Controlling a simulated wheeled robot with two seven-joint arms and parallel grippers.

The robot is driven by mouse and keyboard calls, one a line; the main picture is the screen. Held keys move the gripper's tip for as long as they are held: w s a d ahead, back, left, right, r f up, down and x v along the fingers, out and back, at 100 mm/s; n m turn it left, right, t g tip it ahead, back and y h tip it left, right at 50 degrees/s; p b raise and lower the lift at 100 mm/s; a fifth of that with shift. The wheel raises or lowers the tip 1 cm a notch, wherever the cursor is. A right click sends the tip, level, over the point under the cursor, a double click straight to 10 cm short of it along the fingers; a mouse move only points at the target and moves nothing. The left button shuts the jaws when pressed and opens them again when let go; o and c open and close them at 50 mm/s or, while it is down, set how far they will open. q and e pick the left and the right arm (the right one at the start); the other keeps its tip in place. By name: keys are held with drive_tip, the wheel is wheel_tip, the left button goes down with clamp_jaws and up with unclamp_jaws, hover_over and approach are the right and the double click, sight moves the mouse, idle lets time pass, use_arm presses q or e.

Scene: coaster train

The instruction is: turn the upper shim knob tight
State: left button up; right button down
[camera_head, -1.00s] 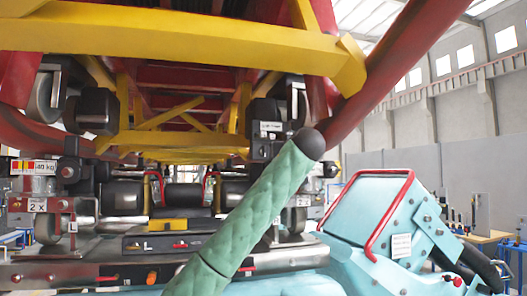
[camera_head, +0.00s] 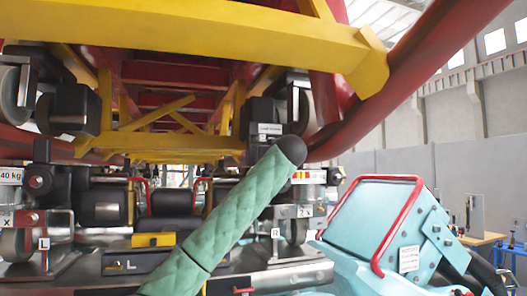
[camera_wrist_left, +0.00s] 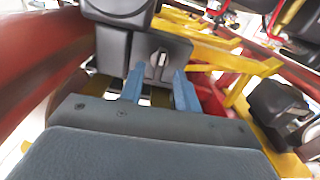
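In the left wrist view, my left gripper (camera_wrist_left: 159,88) has two blue fingers that stand apart with a gap between them. They point at a dark grey block (camera_wrist_left: 180,50). Between the fingertips, on the block's face, is a small round knob-like part (camera_wrist_left: 160,66) with a pale upright bar. It looks like a shim knob, but I cannot tell whether it is the upper one. I cannot tell whether the fingers touch it or stop short of it. In the head view neither gripper shows, and I cannot make out the knob there.
A yellow beam (camera_head: 200,38) and a red rail (camera_head: 420,60) cross overhead. A green padded bar (camera_head: 232,215) with a black end slants across the middle. A teal machine (camera_head: 372,222) with a red handle stands at the right. Dark wheel blocks (camera_head: 70,108) stand at the left.

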use_arm(q)
drive_tip(key=shift+p+x, duration=0.65)
drive_tip(key=shift+x, duration=0.45)
drive_tip(key=shift+w, duration=0.15)
drive_tip(key=shift+c, duration=0.4)
